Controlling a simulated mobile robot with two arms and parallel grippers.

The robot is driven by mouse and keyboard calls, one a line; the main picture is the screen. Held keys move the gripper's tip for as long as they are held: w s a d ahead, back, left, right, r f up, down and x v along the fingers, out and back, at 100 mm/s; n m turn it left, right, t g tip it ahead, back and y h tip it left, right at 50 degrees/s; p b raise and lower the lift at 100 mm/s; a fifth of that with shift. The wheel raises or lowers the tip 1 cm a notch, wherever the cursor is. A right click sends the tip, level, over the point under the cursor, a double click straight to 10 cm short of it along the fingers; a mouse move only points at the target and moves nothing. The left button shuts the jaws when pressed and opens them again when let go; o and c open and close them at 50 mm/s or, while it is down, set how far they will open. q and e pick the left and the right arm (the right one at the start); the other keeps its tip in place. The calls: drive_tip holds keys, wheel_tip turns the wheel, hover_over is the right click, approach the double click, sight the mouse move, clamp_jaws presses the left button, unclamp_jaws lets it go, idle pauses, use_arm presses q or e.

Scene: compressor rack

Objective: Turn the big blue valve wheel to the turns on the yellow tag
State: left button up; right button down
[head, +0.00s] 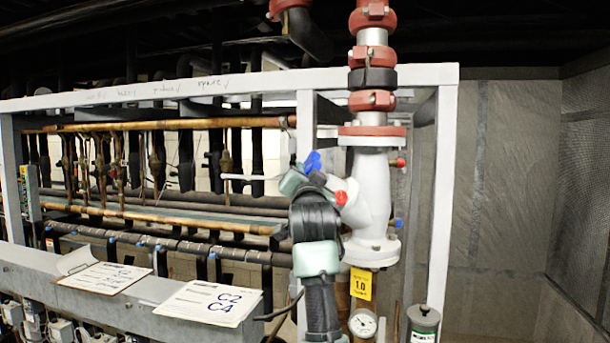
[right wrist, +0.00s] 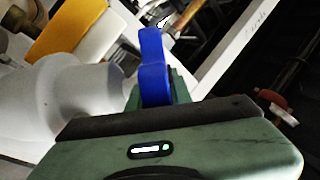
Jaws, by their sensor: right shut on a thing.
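The big blue valve wheel (head: 313,160) shows only as a small blue piece above my gripper in the head view; my arm hides the rest. In the right wrist view a blue rim part (right wrist: 152,62) stands upright between my fingers. My right gripper (head: 303,172) is shut on it, left of the pale grey valve body (head: 373,190). The yellow tag (head: 361,284) hangs below the valve body and reads 1.0, with smaller print I cannot read. My left gripper is not in view.
Copper pipes (head: 150,124) run behind on the left. Two paper sheets (head: 208,303) lie on the ledge at lower left.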

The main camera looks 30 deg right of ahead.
sight(319, 162)
drive_tip(key=n+g+y, duration=0.1)
drive_tip(key=y, duration=0.2)
drive_tip(key=n+g+y, duration=0.1)
drive_tip(key=n+y, duration=0.1)
drive_tip(key=y, duration=0.1)
drive_tip(key=shift+w+g+y, duration=0.1)
drive_tip(key=shift+g+y, duration=0.2)
drive_tip(key=n+g+y, duration=0.2)
drive_tip(key=g+y, duration=0.1)
drive_tip(key=y, duration=0.1)
drive_tip(key=shift+a+f, duration=0.1)
drive_tip(key=shift+f, duration=0.05)
drive_tip(key=shift+g, duration=0.4)
drive_tip(key=c, duration=1.6)
unclamp_jaws()
drive_tip(key=shift+w, duration=0.1)
drive_tip(key=shift+o, duration=0.2)
drive_tip(key=shift+s+b, duration=0.5)
drive_tip(key=b+v, duration=0.2)
drive_tip(key=v, duration=0.5)
drive_tip(key=shift+w+b, duration=0.1)
drive_tip(key=shift+b, duration=0.3)
